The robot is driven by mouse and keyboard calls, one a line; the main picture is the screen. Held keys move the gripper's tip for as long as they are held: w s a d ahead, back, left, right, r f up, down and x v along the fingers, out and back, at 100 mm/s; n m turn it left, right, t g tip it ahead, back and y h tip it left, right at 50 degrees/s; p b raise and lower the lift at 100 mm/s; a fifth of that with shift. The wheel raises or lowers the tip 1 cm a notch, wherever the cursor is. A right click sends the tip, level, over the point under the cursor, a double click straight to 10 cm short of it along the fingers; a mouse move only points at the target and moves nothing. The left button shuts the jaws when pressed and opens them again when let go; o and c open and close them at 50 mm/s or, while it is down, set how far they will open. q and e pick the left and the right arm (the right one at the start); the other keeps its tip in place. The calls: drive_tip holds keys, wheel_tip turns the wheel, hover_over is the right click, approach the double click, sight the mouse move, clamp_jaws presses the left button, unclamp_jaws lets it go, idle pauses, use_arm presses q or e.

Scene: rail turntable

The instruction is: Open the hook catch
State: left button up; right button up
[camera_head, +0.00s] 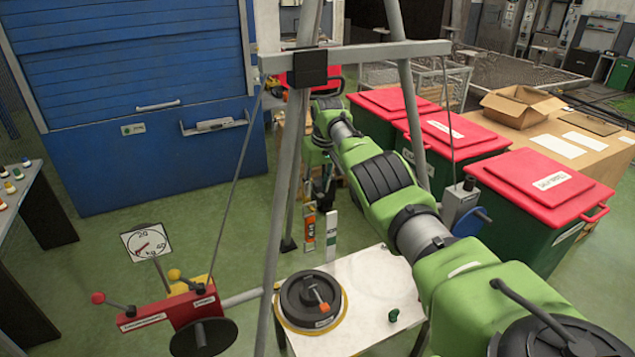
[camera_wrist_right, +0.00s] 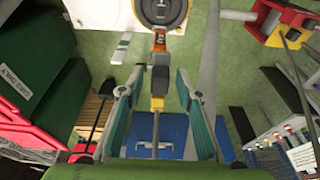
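My right gripper (camera_wrist_right: 158,80) is open in the right wrist view, with its two teal fingers apart. Between them is a slim upright fitting (camera_wrist_right: 158,103), dark above and yellow below, with an orange mark at its far end. I take it for the hook catch, but its hook shape is not clear. There is a gap on each side, and contact cannot be made out. In the head view the right gripper (camera_head: 319,187) is small and partly hidden behind my arm, above an orange-labelled post (camera_head: 310,230). My left gripper is not in view.
A white table (camera_head: 370,283) bears a black round weight (camera_head: 310,300) with an orange-tipped handle. A grey frame (camera_head: 283,190) stands in front. A red lever unit (camera_head: 172,308) with a dial is left. Red-lidded bins (camera_head: 545,185) stand right, a blue shutter (camera_head: 130,60) behind.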

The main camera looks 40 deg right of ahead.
sight(322, 196)
drive_tip(key=v, duration=1.1)
drive_tip(key=shift+r, duration=0.4)
drive_tip(key=shift+s+f, duration=0.1)
drive_tip(key=shift+s, duration=0.05)
